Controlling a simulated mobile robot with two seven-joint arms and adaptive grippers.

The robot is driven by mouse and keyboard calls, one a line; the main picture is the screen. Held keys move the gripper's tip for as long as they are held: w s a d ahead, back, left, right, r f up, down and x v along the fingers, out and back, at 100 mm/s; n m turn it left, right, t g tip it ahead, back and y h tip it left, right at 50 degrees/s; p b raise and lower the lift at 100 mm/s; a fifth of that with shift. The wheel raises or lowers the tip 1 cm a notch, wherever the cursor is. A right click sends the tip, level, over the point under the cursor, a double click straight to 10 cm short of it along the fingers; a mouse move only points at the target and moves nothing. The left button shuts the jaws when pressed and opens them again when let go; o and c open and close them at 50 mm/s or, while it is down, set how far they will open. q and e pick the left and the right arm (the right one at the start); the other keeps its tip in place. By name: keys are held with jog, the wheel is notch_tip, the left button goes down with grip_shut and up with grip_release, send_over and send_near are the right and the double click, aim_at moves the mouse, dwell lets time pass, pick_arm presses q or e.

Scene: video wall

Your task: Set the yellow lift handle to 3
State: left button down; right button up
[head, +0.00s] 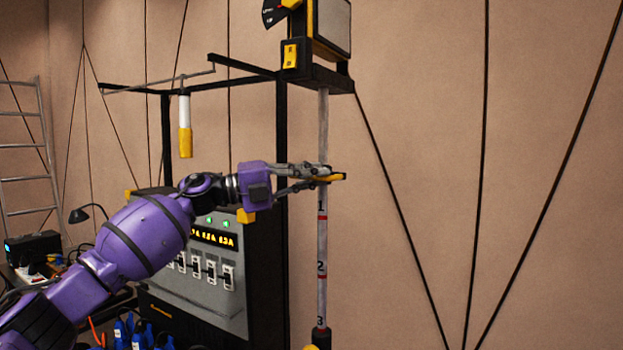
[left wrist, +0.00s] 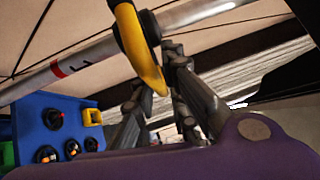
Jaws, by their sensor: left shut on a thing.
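The yellow lift handle (head: 334,178) sits on a grey vertical pole (head: 322,240), above the red band marked 1. Marks 2 and 3 are further down the pole. My left gripper (head: 318,174) reaches in from the left and is shut on the handle. In the left wrist view the handle (left wrist: 140,48) is a curved yellow bar, with its lower end between the fingers of my left gripper (left wrist: 155,85). The pole (left wrist: 85,60) with a red band passes behind it. My right gripper is not in view.
A grey panel (head: 188,297) with several switches and lit digits stands behind my left arm. A white and yellow pull handle (head: 185,126) hangs above it. A box with a screen (head: 333,24) tops the pole. A blue control box (left wrist: 50,122) shows in the left wrist view.

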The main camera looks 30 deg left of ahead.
pick_arm(q)
jog(key=c, duration=2)
grip_release()
jog(key=shift+r, duration=0.35)
jog(key=shift+c, duration=0.2)
jog(key=shift+o, duration=1.1)
jog(key=shift+f, duration=0.15)
jog(key=shift+s+a+f, duration=0.15)
jog(key=shift+a+f, duration=0.05)
jog(key=shift+a, duration=0.15)
jog(key=v, duration=1.1)
jog(key=shift+s, duration=0.2)
jog(key=shift+r, duration=0.1)
